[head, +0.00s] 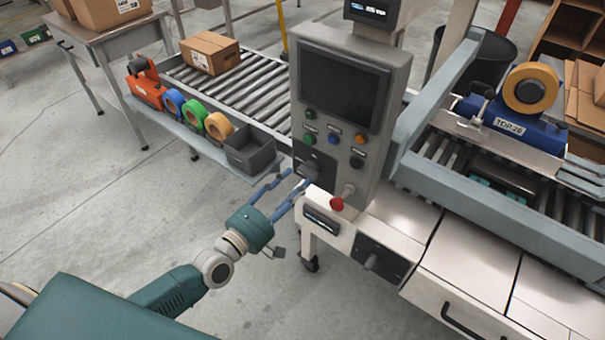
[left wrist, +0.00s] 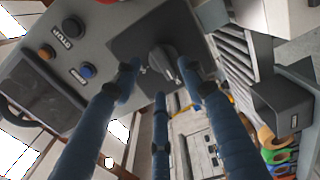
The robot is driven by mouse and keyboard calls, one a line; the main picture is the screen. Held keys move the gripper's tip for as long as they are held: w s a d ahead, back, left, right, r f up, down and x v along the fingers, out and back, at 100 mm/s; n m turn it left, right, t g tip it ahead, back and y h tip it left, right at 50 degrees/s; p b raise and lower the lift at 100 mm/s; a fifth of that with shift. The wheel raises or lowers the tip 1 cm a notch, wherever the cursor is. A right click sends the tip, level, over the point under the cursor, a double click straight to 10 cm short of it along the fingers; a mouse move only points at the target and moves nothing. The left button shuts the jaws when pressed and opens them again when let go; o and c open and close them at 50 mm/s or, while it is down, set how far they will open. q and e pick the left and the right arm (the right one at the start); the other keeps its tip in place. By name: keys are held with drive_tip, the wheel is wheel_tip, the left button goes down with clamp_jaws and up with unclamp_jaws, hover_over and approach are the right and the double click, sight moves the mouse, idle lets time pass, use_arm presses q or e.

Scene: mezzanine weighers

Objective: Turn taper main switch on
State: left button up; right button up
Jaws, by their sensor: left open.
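A grey control panel (head: 340,100) with a dark screen and several buttons stands in the middle of the head view. Low on it, a dark plate carries a rotary switch (head: 309,170); the left wrist view shows its dark round knob (left wrist: 163,62) with light marks beside it. A second rotary switch (head: 372,262) sits on a dark plate on the white frame below. My left gripper (head: 295,183) has blue fingers, open and empty. In the left wrist view its fingertips (left wrist: 158,78) are spread near the panel's knob; I cannot tell if they touch it.
A red knob (head: 337,204) on a short stem stands just right of my left gripper. A dark grey bin (head: 250,150) and several tape rolls (head: 196,113) line the roller conveyor (head: 245,85) at left. The floor (head: 90,210) at left is clear.

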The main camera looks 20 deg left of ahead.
sight(305, 174)
use_arm(q)
drive_tip(key=x, duration=0.2)
drive_tip(key=shift+w, duration=0.4)
drive_tip(key=shift+w+d, duration=0.3)
drive_tip(key=shift+w, duration=0.15)
clamp_jaws()
use_arm(e)
drive_tip(key=shift+w+a+r, duration=0.3)
drive_tip(key=shift+w+a, duration=0.3)
drive_tip(key=shift+w, duration=0.1)
